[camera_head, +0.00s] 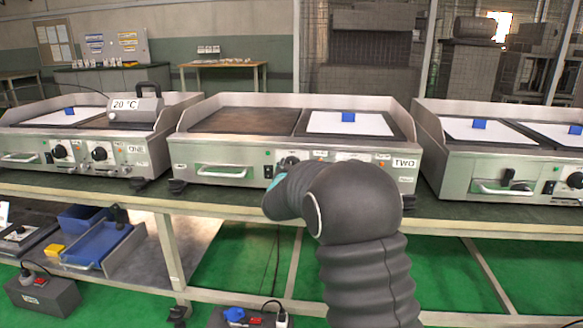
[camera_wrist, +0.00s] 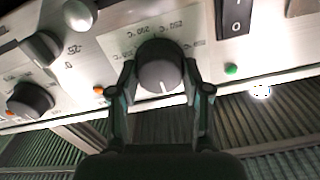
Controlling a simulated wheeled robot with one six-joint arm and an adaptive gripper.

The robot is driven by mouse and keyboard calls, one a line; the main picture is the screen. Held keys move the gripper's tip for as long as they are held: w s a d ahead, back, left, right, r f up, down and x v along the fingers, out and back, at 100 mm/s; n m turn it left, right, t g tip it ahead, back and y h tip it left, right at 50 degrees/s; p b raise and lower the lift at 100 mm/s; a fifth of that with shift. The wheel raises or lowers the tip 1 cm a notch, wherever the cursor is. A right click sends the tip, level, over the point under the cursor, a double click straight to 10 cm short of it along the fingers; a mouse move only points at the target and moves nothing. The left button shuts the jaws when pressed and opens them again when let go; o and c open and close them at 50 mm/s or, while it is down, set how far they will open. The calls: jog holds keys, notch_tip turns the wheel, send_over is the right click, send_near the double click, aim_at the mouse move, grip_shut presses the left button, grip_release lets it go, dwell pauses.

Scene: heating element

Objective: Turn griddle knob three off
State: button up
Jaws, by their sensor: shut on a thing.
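A round dark knob (camera_wrist: 160,66) with a white pointer line sits on a metal panel in the wrist view. Its pointer faces the lower edge of the picture, and a printed temperature scale is behind it. My gripper (camera_wrist: 161,78) is shut on this knob, with one finger on each side. In the head view my arm reaches to the front of the middle griddle (camera_head: 232,183), labelled TWO, and hides much of its panel and my fingertips. Two more dark knobs, an upper one (camera_wrist: 41,47) and a lower one (camera_wrist: 30,99), are left in the wrist view.
A black rocker switch (camera_wrist: 233,17) and a green light (camera_wrist: 231,70) are right of the held knob. An orange light (camera_wrist: 99,90) is left of it. A left griddle (camera_head: 75,152) labelled ONE and a right griddle (camera_head: 470,163) flank the middle one.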

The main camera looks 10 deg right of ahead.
jog(key=o, duration=1.2)
jog(key=shift+c, duration=0.2)
jog(key=v, duration=1.2)
